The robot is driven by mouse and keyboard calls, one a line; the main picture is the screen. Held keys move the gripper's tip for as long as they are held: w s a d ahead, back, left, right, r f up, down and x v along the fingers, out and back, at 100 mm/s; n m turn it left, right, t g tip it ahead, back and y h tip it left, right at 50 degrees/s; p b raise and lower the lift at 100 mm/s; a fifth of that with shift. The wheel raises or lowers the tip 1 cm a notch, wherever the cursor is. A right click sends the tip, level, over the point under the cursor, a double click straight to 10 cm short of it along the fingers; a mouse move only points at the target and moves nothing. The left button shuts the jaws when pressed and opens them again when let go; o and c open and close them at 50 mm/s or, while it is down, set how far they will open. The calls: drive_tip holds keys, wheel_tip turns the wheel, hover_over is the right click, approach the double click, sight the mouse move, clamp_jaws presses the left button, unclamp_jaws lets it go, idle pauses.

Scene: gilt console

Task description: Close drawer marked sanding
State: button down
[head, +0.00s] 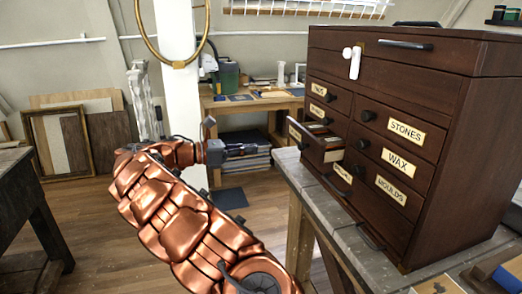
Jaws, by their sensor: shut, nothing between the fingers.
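The dark wooden chest (440,140) stands at the right in the head view, with labelled drawers and round dark knobs. One small drawer (318,140) in its left column is pulled out and shows light-coloured contents. Its front faces away to the left, so its label cannot be read. The labels STONES, WAX and MOULDS on the right column are legible; a label reading sanding is not. My copper arm reaches up from the bottom, and my gripper (240,150) is shut and empty, left of the open drawer and apart from it.
The chest stands on a grey worn bench (300,175). A gold ring (178,62) and white post are behind my arm. A dark table (30,200) stands at the left; the floor between is clear.

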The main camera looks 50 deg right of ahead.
sight(299, 145)
drive_tip(key=p+x, duration=0.1)
drive_tip(key=x, duration=1.1)
drive_tip(key=shift+s+d, duration=0.2)
drive_tip(key=shift+s, duration=0.05)
